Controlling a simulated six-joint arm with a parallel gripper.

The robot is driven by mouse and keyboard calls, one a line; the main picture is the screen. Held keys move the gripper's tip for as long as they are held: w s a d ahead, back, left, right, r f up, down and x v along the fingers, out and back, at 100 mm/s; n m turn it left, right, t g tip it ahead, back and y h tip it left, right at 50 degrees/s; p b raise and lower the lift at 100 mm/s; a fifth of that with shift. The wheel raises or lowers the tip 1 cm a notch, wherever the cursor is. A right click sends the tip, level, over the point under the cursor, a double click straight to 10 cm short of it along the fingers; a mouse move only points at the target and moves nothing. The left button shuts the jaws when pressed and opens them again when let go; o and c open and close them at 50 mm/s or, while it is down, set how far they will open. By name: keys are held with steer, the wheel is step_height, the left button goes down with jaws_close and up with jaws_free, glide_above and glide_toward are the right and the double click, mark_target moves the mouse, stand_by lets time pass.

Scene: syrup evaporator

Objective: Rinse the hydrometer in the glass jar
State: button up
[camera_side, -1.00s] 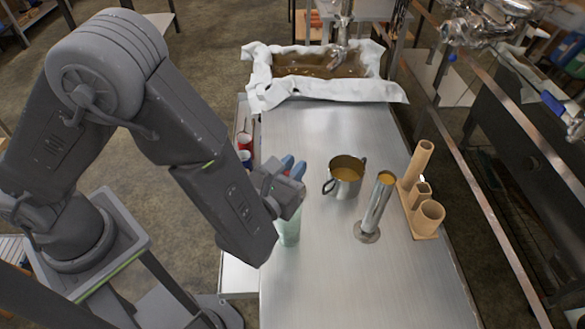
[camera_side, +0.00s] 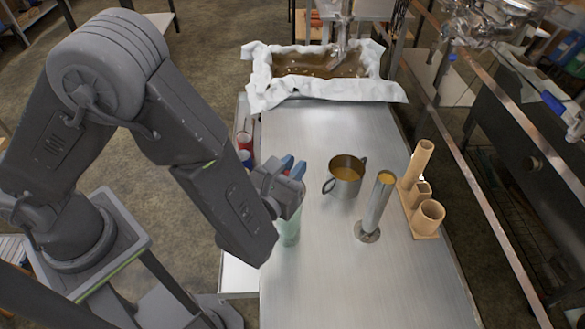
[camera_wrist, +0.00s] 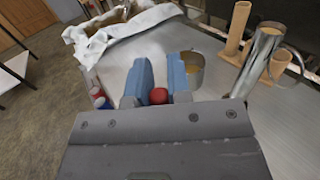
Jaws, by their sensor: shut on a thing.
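The glass jar (camera_side: 289,232) stands on the steel table, pale green and clear, below my gripper. My gripper (camera_side: 293,168) is right above the jar, with its blue fingers shut. In the wrist view a red round top (camera_wrist: 158,96) sits between the fingers (camera_wrist: 159,84); it appears to be the hydrometer's end. The rest of the hydrometer is hidden by the gripper and jar in the side view, and I cannot tell how deep it sits.
A metal cup of amber liquid (camera_side: 346,175) and a tall steel cylinder (camera_side: 376,208) stand to the right. A wooden rack (camera_side: 425,232) is beyond them. A cloth-lined pan (camera_side: 320,65) is at the back. The table's front is clear.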

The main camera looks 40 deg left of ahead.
steer(key=shift+f, duration=0.45)
stand_by(0.4)
step_height(320, 180, up, 16)
steer(key=shift+r, duration=0.25)
stand_by(1.2)
stand_by(0.5)
